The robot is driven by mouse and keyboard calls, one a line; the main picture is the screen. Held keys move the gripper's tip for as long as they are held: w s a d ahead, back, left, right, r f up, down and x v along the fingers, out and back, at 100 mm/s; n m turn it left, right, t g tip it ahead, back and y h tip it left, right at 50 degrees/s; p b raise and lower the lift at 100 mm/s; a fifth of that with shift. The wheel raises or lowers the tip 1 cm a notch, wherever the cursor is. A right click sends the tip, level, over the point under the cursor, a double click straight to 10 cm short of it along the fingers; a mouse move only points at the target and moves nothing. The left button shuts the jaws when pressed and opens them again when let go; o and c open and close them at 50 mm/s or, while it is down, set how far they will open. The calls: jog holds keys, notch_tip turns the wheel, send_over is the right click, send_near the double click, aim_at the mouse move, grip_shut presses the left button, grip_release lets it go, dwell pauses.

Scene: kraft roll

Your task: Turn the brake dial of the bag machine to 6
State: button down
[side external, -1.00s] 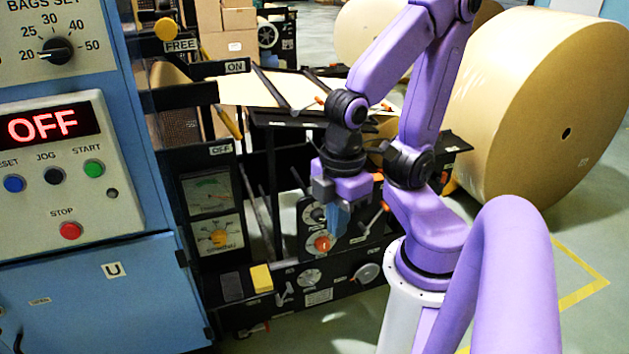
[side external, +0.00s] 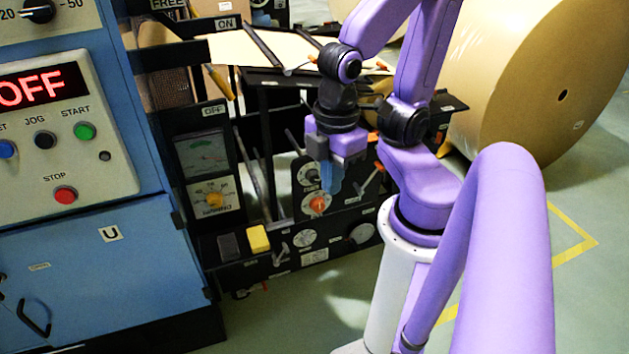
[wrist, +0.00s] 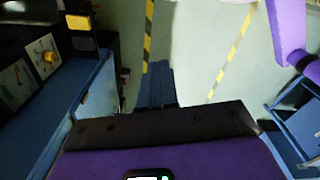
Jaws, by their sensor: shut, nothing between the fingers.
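A round dial with an orange-red knob (side external: 318,204) sits on the black panel of the bag machine in the side external view. A second dial (side external: 309,174) with a dark knob is just above it. Their labels and numbers are too small to read, so I cannot tell which is the brake dial or its setting. My gripper (side external: 329,186) points down close to the orange-red knob, slightly to its right; I cannot tell whether they touch. Its blue fingers are shut and empty. They also show in the wrist view (wrist: 155,88), over the floor.
A yellow-knobbed dial (side external: 214,198) sits below a gauge (side external: 203,154). A lever with an orange grip (side external: 374,177) is right of my gripper. Dark and yellow blocks (side external: 258,239) stand below. The control box (side external: 62,130) reads OFF. A large kraft roll (side external: 540,80) stands behind my arm.

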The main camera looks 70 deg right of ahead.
jog(key=c, duration=1.4)
grip_release()
jog(key=o, duration=0.5)
jog(key=shift+w+f, duration=0.15)
jog(key=shift+w, duration=0.2)
jog(key=o, duration=0.3)
jog(key=w+m, duration=0.1)
jog(key=w, duration=0.1)
jog(key=w+d+f+m, duration=0.1)
jog(key=w, duration=0.1)
jog(key=w+f+m, duration=0.1)
jog(key=w, duration=0.1)
jog(key=shift+w+d+f+m+t, duration=0.2)
jog(key=shift+f+m+t, duration=0.1)
jog(key=shift+t, duration=0.1)
jog(key=w+d+f+m, duration=0.2)
jog(key=w+d+m, duration=0.1)
jog(key=w, duration=0.2)
jog(key=m+t+h, duration=0.2)
jog(key=m+t, duration=0.2)
jog(key=m, duration=1.2)
send_over(315, 176)
jog(key=s+a, duration=0.3)
jog(key=s, duration=0.4)
notch_tip(315, 176, down, 15)
jog(key=x, duration=1.7)
jog(key=shift+s+d+f, duration=0.1)
jog(key=shift+d+f, duration=0.2)
